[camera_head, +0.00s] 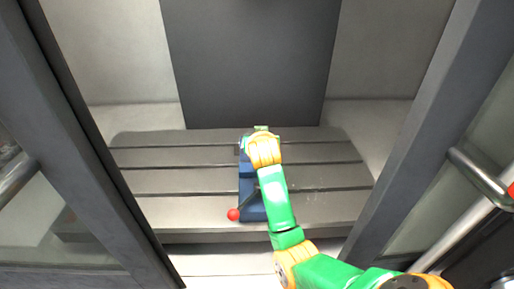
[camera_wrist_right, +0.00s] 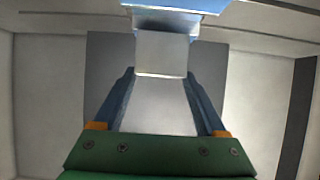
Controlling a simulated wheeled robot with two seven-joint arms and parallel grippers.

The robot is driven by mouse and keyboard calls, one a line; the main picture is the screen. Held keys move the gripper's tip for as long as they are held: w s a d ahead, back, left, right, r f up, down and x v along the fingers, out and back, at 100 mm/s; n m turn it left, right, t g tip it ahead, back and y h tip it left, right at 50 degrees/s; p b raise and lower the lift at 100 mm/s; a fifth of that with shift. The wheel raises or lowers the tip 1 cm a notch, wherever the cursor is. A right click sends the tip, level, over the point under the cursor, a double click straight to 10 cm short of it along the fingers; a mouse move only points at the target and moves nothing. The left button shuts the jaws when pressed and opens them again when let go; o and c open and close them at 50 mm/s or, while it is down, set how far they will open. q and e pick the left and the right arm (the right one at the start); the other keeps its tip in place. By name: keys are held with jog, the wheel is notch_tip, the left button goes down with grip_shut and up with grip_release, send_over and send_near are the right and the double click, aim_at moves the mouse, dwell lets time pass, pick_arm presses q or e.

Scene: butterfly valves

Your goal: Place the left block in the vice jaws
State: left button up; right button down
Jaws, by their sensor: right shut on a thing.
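A blue vice (camera_head: 249,185) stands on the slotted metal table, with a red-knobbed handle (camera_head: 234,214) at its front. My right arm, green and orange, reaches over it from the lower right. My right gripper (camera_head: 261,130) is at the far end of the vice, mostly hidden behind my wrist. In the right wrist view, the dark blue fingers (camera_wrist_right: 161,88) are shut on a plain grey block (camera_wrist_right: 162,53). Blue vice parts (camera_wrist_right: 180,5) show at the top edge, close to the block's far end. I cannot tell whether they touch. My left gripper is not in view.
The slotted table (camera_head: 175,182) is clear on both sides of the vice. Dark door frames stand at left (camera_head: 95,150) and right (camera_head: 425,130), with handles beyond them. A dark panel (camera_head: 250,60) rises behind the table.

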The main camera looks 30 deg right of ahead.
jog(key=f, duration=0.1)
jog(key=w+f, duration=0.1)
jog(key=f+p, duration=0.1)
jog(key=f, duration=0.1)
jog(key=shift+w+d, duration=0.2)
jog(key=shift+w, duration=0.15)
jog(key=shift+s+a+f, duration=0.1)
jog(key=shift+f, duration=0.15)
jog(key=shift+s, duration=0.15)
grip_release()
jog(key=shift+f, duration=0.15)
jog(key=shift+r, duration=0.25)
jog(key=v, duration=1.2)
jog(key=shift+a+f, duration=0.1)
jog(key=shift+f, duration=0.05)
